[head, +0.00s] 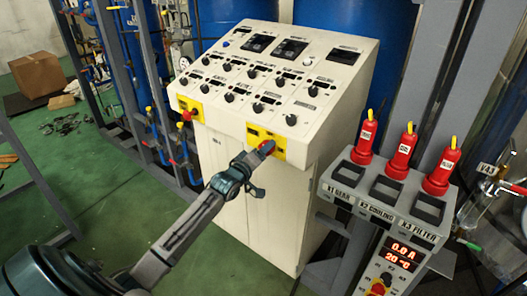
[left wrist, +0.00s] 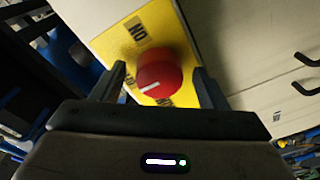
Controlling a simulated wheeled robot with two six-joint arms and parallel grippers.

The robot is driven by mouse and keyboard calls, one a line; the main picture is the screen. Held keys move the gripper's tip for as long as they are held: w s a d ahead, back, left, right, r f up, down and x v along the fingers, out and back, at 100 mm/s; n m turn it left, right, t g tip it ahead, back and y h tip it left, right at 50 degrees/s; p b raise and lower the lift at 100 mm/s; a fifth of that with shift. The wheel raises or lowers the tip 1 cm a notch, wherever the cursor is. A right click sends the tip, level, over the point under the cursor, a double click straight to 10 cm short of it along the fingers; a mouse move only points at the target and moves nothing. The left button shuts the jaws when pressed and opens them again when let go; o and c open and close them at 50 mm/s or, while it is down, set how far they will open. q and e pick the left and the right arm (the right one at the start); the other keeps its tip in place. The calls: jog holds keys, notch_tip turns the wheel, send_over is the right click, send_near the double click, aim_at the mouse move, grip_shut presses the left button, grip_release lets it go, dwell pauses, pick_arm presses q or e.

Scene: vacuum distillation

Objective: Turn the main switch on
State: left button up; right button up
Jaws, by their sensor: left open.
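The main switch is a red rotary knob on a yellow plate (head: 280,143) low on the front of the cream control cabinet. In the left wrist view the red knob (left wrist: 160,72) has a white pointer line and sits on its yellow plate (left wrist: 130,38), with ON printed above it. My left gripper (head: 262,152) is at this knob. In the left wrist view its fingers (left wrist: 160,85) stand open on either side of the knob, with gaps showing. In the head view the gripper partly covers the knob. My right gripper is not in view.
A second red knob on a yellow plate (head: 190,112) is at the cabinet's left corner. Black knobs and displays cover the sloped panel (head: 270,75). A grey stand with red plugs (head: 403,152) is close on the right.

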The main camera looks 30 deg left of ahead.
pick_arm(q)
jog(key=shift+w, duration=0.2)
jog(key=c, duration=1)
